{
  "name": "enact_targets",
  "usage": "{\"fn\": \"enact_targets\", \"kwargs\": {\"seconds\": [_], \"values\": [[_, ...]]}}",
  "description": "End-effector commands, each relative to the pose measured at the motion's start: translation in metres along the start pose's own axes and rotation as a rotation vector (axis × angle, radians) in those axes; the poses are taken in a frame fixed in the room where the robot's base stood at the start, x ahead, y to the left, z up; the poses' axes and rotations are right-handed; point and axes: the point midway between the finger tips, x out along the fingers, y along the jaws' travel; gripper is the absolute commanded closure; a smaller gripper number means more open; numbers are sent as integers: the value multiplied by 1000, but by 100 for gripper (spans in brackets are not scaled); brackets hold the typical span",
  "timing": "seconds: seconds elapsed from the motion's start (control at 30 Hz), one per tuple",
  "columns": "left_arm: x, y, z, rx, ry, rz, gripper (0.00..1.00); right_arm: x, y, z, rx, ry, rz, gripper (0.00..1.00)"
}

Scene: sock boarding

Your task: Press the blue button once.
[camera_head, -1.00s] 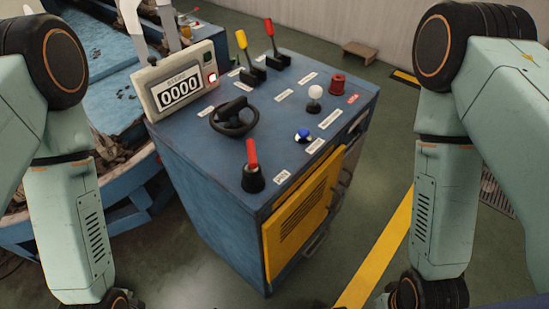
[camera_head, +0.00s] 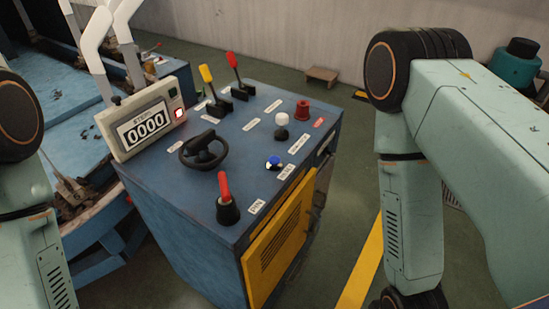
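The blue button (camera_head: 274,162) is a small round knob on the sloping top of a blue control cabinet (camera_head: 185,230), towards its right front edge. A white label lies beside it. Nothing touches the button. My two arms come down at the left and right edges of the view, apart from the cabinet. Both grippers are out of the picture.
Near the button stand a white knob (camera_head: 282,120), a red knob (camera_head: 302,110), a red-handled lever (camera_head: 227,198) and a black handwheel (camera_head: 203,150). Yellow and red levers rise at the back. A counter display (camera_head: 146,122) reads 0000. A small box (camera_head: 322,75) is by the wall.

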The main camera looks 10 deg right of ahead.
Motion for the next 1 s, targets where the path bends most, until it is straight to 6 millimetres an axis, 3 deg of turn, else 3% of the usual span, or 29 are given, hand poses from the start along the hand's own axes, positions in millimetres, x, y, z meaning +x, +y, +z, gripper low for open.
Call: {"fn": "enact_targets", "kwargs": {"seconds": [0.33,1.0], "values": [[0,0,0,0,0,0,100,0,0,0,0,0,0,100],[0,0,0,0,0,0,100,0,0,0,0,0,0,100]]}}
